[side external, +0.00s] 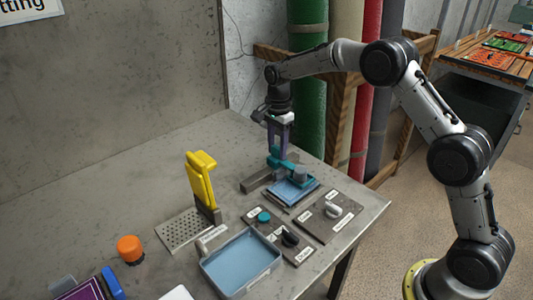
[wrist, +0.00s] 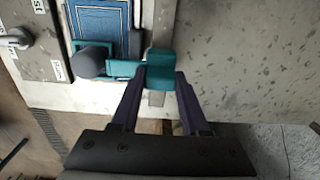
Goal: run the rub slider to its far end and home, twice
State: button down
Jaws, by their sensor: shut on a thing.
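The teal rub slider (side external: 279,162) sits on a grey rail (side external: 256,181) near the back right of the table, and bare rail shows to its lower left. Its teal arm carries a dark grey round pad (side external: 300,173) over a blue bordered rug piece (side external: 286,193). In the wrist view the slider's teal block (wrist: 159,69) is between my fingertips, with the pad (wrist: 89,61) to its left by the rug piece (wrist: 102,20). My gripper (side external: 279,148) points down and is shut on the slider; it also shows in the wrist view (wrist: 158,78).
A panel with a light lever (side external: 332,210) and one with a teal button (side external: 263,217) and dark knob (side external: 290,239) lie in front. A blue tray (side external: 240,262), yellow upright piece (side external: 201,180) and orange knob (side external: 130,248) stand further left. Coloured rolls (side external: 307,80) stand behind the table.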

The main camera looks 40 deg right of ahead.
jog(key=shift+d+r, duration=0.1)
jog(key=shift+d, duration=0.6)
jog(key=shift+c, duration=2)
grip_release()
notch_tip(320, 180, up, 14)
